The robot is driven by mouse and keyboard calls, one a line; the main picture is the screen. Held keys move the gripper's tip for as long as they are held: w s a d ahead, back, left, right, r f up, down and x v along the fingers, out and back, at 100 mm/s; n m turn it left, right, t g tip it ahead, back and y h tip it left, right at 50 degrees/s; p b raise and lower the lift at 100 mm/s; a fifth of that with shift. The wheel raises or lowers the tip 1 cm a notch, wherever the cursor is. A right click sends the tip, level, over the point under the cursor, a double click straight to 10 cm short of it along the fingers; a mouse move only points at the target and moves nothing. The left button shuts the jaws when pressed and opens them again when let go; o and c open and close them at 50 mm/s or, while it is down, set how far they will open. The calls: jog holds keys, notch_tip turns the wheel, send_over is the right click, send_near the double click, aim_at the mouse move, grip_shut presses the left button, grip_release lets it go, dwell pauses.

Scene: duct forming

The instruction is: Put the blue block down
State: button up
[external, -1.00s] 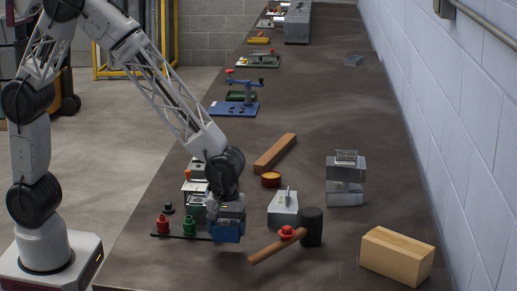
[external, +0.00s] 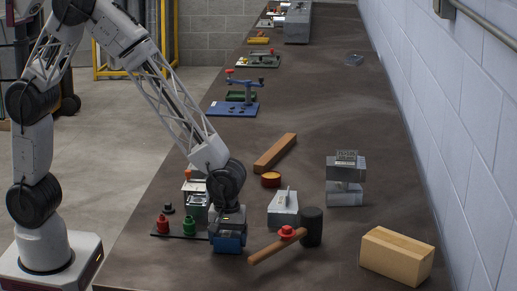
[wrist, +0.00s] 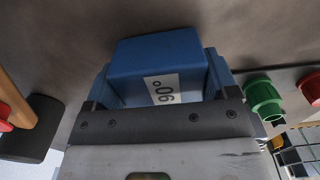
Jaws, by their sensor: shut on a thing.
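The blue block (wrist: 150,58) with a white "90°" label sits between the fingers of my gripper (wrist: 160,90) in the wrist view. My gripper (external: 228,241) is shut on it. In the external view the gripper points down low over the near part of the table (external: 330,255), between the black base with the red and green parts and the mallet. The block is mostly hidden there by the gripper, and I cannot tell whether it touches the table.
A mallet (external: 311,228) lies just right of the gripper, with a red knob (external: 286,232) by its handle. Red (external: 163,224) and green (external: 189,225) parts stand close on the left. A cardboard box (external: 397,255) is at the right. Bare table lies between mallet and box.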

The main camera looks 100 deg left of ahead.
aim_at(228, 234)
jog(key=shift+f, duration=0.1)
jog(key=o, duration=1)
notch_tip(228, 234, up, 12)
jog(key=shift+r, duration=0.15)
dwell(0.3)
dwell(0.3)
